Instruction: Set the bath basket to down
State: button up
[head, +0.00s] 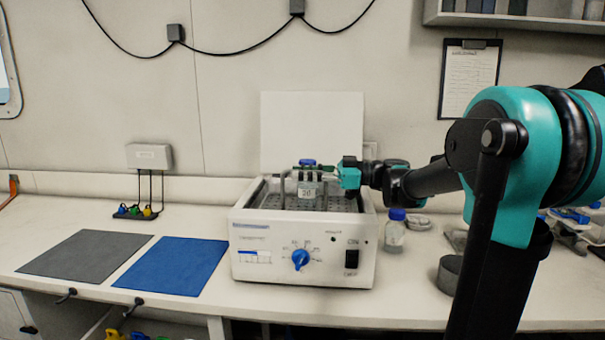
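The bath (300,240) is a white box with an open top, a blue dial and a black switch on its front, standing on the bench. Inside it is a grey perforated basket (335,204), seen low between the bath's walls; its exact height is hard to judge. A small labelled bottle with a blue cap (308,189) is upright over or in the basket. My gripper (312,172) reaches in from the right at the bottle's upper part, below its cap. The fingers are too small to tell whether they grip it.
A white panel (312,130) stands behind the bath. A blue-capped bottle (394,236) stands close to its right side. A blue mat (172,265) and a grey mat (85,254) lie at left. A grey round container (450,274) is at right, partly behind my arm.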

grip_shut()
jog(key=shift+f, duration=0.1)
notch_tip(320, 180, down, 4)
jog(key=shift+r, duration=0.1)
dwell(0.4)
jog(key=shift+o, duration=2.4)
grip_release()
jog(key=shift+r, duration=0.1)
notch_tip(320, 180, up, 10)
jog(key=shift+f, duration=0.1)
